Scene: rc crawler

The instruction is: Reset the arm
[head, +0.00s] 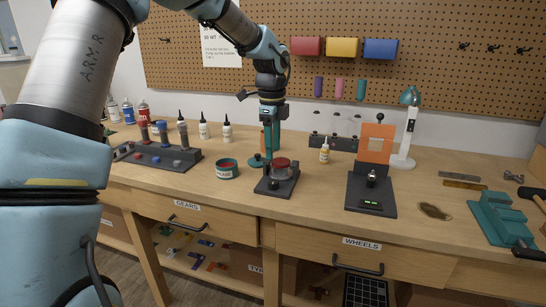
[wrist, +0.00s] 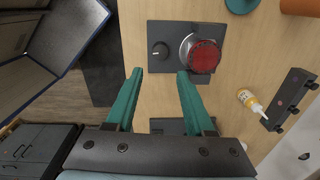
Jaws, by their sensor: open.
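My gripper (head: 271,158) hangs from my arm over the middle of the workbench (head: 235,150), fingers pointing down. In the wrist view its two teal fingers (wrist: 160,74) stand wide apart with nothing between them but bare bench top. A black base (head: 272,190) with a knob and a red round piece (head: 282,164) on it stands under or just in front of the gripper. In the wrist view this red piece (wrist: 205,56) lies just beyond the fingertips; I cannot tell the height gap.
A dark green tin (head: 227,169) and a black rack (head: 158,155) stand to the left. A yellow-labelled bottle (head: 324,154), a black stand with an orange panel (head: 375,143), a lamp (head: 408,100) and a teal vise-like tool (head: 497,218) are to the right. Bare bench lies between them.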

